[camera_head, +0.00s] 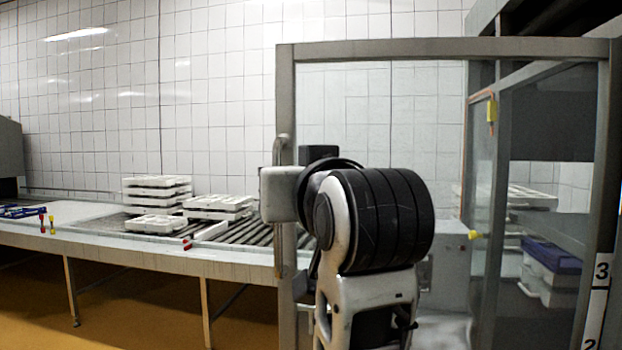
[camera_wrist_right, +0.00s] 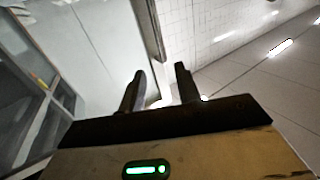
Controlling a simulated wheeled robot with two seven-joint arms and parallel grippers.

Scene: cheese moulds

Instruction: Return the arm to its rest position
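One of my arms, with a white link and a ribbed black joint, stands raised in the middle of the head view, in front of the metal-framed glass enclosure (camera_head: 440,48). I take it to be my right arm. In the right wrist view, my right gripper (camera_wrist_right: 160,72) has its two dark fingers apart with nothing between them. The glass panels and tiled wall show beyond the fingers. The right fingertips are not clearly visible in the head view. My left gripper is not in view.
A long conveyor table (camera_head: 120,250) runs along the tiled wall at the left, with stacked white moulds (camera_head: 157,185) on it. The enclosure's post (camera_head: 285,180) stands close beside the arm. Blue and white crates (camera_head: 552,258) sit behind glass at the right.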

